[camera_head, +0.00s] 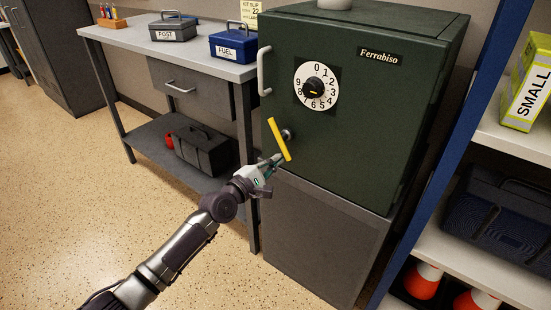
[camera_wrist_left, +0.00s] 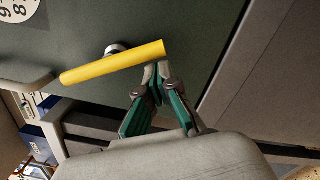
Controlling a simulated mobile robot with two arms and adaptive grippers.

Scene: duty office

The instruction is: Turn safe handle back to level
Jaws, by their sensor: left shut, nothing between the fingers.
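The dark green safe (camera_head: 345,165) stands on a grey base cabinet, its door closed. Its yellow bar handle (camera_head: 279,139) is steeply tilted, top end leaning left, on a round metal hub (camera_head: 289,134). My left gripper (camera_head: 278,158) is shut and empty, with its fingertips at the lower end of the handle. In the left wrist view the fingertips (camera_wrist_left: 157,68) lie beside the underside of the yellow handle (camera_wrist_left: 110,62) near its right end; I cannot tell if they touch. The numbered dial (camera_head: 316,87) is above the handle. My right gripper is not in view.
A fixed metal pull (camera_head: 264,71) sits on the safe door's left edge. A workbench (camera_head: 140,48) with a grey POST box (camera_head: 173,27) and a blue FUEL box (camera_head: 234,43) stands left. Blue-framed shelving (camera_head: 430,155) is close on the right. Floor at left is clear.

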